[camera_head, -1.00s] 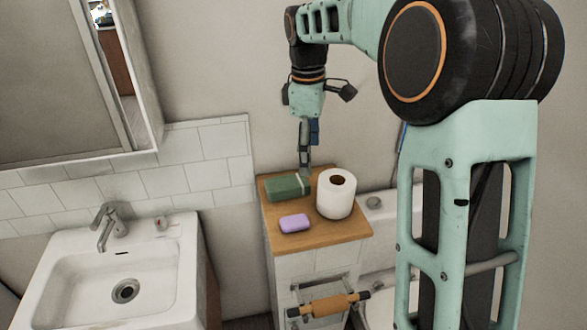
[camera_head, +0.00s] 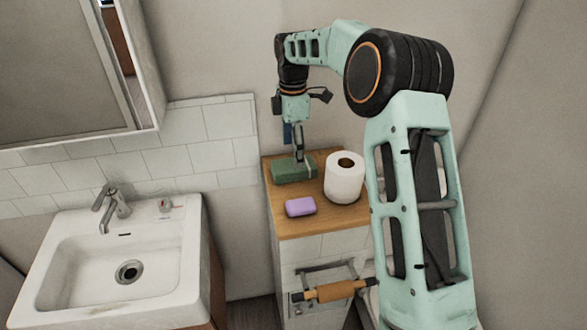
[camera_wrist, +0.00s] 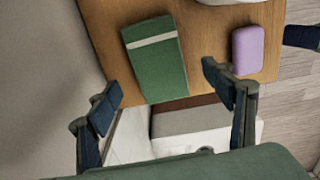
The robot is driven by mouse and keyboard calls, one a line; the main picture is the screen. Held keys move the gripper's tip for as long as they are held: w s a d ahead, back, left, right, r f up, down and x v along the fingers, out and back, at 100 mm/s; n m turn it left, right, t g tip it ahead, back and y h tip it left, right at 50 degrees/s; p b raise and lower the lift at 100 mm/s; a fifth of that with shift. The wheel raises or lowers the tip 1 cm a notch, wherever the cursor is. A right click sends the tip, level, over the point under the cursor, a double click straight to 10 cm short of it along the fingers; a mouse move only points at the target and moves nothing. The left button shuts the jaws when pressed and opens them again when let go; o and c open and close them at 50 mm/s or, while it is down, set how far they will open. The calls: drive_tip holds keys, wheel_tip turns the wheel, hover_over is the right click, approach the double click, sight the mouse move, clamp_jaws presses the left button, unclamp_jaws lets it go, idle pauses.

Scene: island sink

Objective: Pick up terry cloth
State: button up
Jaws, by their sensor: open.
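The terry cloth is a green folded block with a pale stripe (camera_head: 288,172), lying on the wooden top of a small cabinet near the wall. In the wrist view the cloth (camera_wrist: 158,66) lies beyond and roughly between my two fingers. My gripper (camera_head: 298,157) points down above the cloth in the head view, overlapping its back edge. The wrist view shows my gripper (camera_wrist: 162,90) open, with nothing between the fingers. I cannot tell the exact height above the cloth.
A purple soap bar (camera_head: 300,207) lies in front of the cloth. A white toilet paper roll (camera_head: 344,190) stands to its right. The wooden cabinet top (camera_head: 283,224) is bare at its front left. A white sink (camera_head: 70,270) with a faucet stands to the left, and a wall is close behind.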

drive_tip(key=f, duration=0.5)
drive_tip(key=shift+w+d+f+p, duration=0.1)
drive_tip(key=shift+w+f+p, duration=0.1)
drive_tip(key=shift+f+p, duration=0.2)
drive_tip(key=shift+c, duration=0.2)
drive_tip(key=shift+r, duration=0.1)
drive_tip(key=c, duration=1.2)
